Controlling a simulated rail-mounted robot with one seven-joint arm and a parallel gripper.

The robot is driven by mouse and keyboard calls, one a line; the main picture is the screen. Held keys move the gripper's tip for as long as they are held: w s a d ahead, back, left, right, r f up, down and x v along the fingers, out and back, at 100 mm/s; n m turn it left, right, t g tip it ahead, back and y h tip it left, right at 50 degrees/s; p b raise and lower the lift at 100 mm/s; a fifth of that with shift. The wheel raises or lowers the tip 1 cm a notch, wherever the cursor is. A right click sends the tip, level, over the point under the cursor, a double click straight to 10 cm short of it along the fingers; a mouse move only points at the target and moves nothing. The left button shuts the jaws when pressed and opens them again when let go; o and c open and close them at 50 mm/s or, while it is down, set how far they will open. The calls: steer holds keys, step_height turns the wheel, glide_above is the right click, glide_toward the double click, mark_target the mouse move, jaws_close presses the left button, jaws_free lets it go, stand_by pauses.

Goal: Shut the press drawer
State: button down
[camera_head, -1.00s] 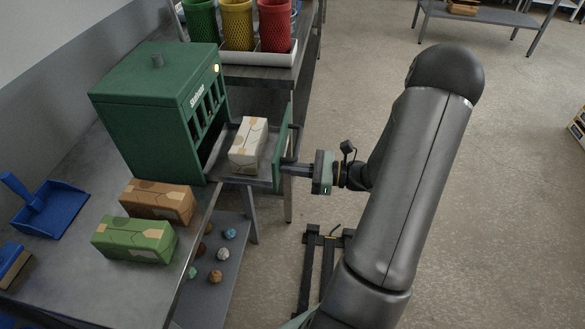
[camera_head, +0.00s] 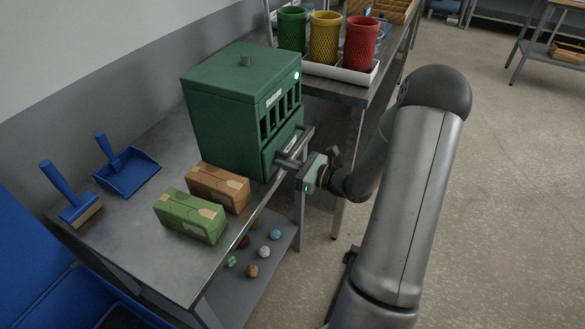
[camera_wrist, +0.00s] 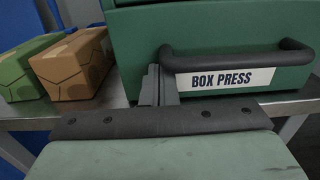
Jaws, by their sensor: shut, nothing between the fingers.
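The green box press (camera_head: 235,105) stands on the metal bench. Its drawer (camera_head: 283,152) now sits in against the body, with its front flush as far as the head view shows. In the wrist view the drawer front (camera_wrist: 225,55) carries a dark bar handle (camera_wrist: 240,58) and a "BOX PRESS" label. My gripper (camera_head: 292,162) is shut and empty, its fingers at the drawer front beside the handle; it also shows in the wrist view (camera_wrist: 158,85). The whitish box seen in the drawer earlier is hidden. The press lamp (camera_head: 297,76) glows green.
A brown box (camera_head: 218,187) and a green box (camera_head: 190,215) lie on the bench left of the press. A blue dustpan (camera_head: 127,172) and a brush (camera_head: 75,200) lie further left. Three mesh cups (camera_head: 325,38) stand behind. Open floor lies to the right.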

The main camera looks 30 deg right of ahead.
steer(key=shift+w+a+r, duration=0.2)
steer(key=shift+w, duration=0.05)
stand_by(0.3)
steer(key=v, duration=1.5)
steer(key=s+a+r+n+g+p, duration=0.1)
steer(key=s+a+r+n+g, duration=0.2)
steer(key=a+n+g, duration=0.55)
steer(key=s+a+r+n+g+p, duration=0.2)
steer(key=s+a+r+n+g, duration=0.25)
steer(key=a, duration=0.65)
steer(key=s+a+r+n+h+p, duration=0.1)
steer(key=s+r+n+h+p, duration=0.1)
steer(key=s+r+n+h, duration=0.2)
steer(key=shift+s+n+g+h, duration=0.3)
steer(key=shift+s+n+h, duration=1.55)
steer(key=shift+n+h, duration=2.8)
steer(key=shift+a+n+y, duration=0.1)
steer(key=shift+n+y, duration=0.95)
